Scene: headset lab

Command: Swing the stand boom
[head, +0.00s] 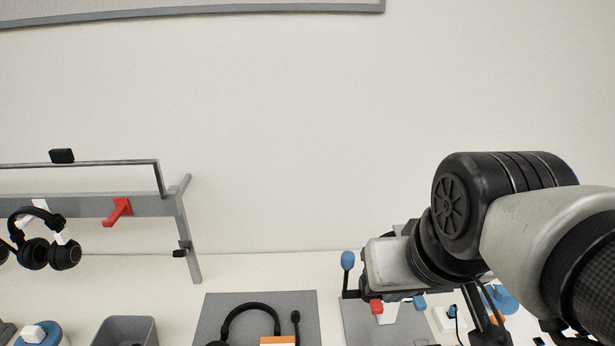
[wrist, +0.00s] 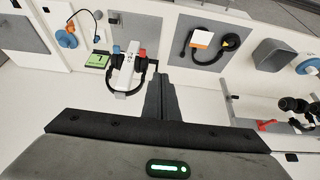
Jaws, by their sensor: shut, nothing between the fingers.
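In the head view a black upright rod with a blue rounded tip (head: 347,261), which looks like the stand boom, rises just left of my wrist. Below my wrist a white stand with a red pad (head: 376,307) and a blue pad (head: 420,302) is partly hidden. In the wrist view this white stand (wrist: 124,72) shows on a grey mat, with a black band looped around its near end. My gripper (wrist: 162,76) is shut and empty, its dark fingers just right of the stand. I cannot tell whether they touch the boom, which I cannot make out in the wrist view.
A headset with an orange-and-white block (wrist: 202,39) lies on the neighbouring grey mat (head: 212,308). A grey rack (head: 172,206) with a red hook (head: 118,211) and hanging headphones (head: 45,238) stands at left. A grey bin (head: 125,322) and a green box (wrist: 97,60) are also near.

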